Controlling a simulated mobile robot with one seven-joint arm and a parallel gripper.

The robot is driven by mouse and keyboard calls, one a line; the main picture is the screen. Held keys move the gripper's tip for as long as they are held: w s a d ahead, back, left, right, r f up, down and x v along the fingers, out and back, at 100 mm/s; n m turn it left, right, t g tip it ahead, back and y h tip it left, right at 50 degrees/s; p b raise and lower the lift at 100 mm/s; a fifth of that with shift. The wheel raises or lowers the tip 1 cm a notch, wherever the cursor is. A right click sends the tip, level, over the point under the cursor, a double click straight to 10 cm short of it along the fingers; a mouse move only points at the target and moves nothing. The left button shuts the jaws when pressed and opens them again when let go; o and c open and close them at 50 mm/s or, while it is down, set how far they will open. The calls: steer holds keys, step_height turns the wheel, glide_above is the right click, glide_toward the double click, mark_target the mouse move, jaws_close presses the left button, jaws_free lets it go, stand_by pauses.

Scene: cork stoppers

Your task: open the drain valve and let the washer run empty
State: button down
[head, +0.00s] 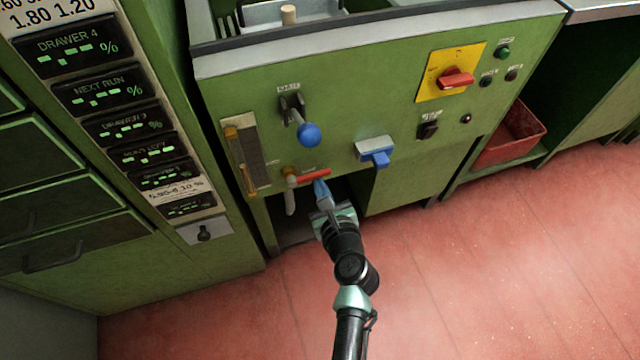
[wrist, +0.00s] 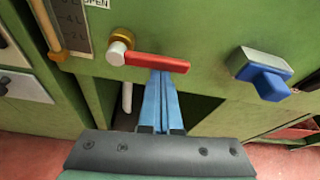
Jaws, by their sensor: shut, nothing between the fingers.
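The drain valve has a red lever handle (wrist: 157,63) that lies crosswise, pointing right from a white and brass fitting (wrist: 118,50). In the head view the red handle (head: 314,175) sits low on the front of the green washer (head: 345,110). A white outlet pipe (head: 290,200) hangs below the fitting. My gripper (wrist: 163,78) has blue fingers, shut together with nothing between them. The fingertips are right at the underside of the handle, near its middle; whether they touch it, I cannot tell. My gripper also shows in the head view (head: 319,187).
A blue-knobbed lever (head: 308,133) is above the valve and a blue latch (head: 376,155) is to its right. A sight gauge (head: 240,160) is at the left. A red bin (head: 510,135) sits under the right bench. The red floor (head: 450,270) in front is clear.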

mark_target(306, 176)
steer(key=shift+r+n+h+p, duration=0.5)
steer(key=shift+r+n+p, duration=0.25)
steer(key=shift+r+n, duration=0.2)
steer(key=r+n, duration=0.1)
steer(key=n, duration=0.1)
steer(key=a+n+t+h, duration=0.1)
steer(key=r+n+t+h, duration=0.1)
steer(key=n, duration=0.1)
steer(key=shift+s+a+r+n, duration=0.2)
steer(key=shift+a+r+n, duration=0.05)
steer(key=shift+r+n, duration=0.1)
steer(key=n, duration=0.1)
steer(key=a+n+t, duration=0.1)
steer(key=r+n+h, duration=0.1)
steer(key=shift+s+a, duration=0.15)
steer(key=shift+s, duration=0.1)
steer(key=shift+w+b, duration=0.1)
steer(key=shift+b, duration=0.25)
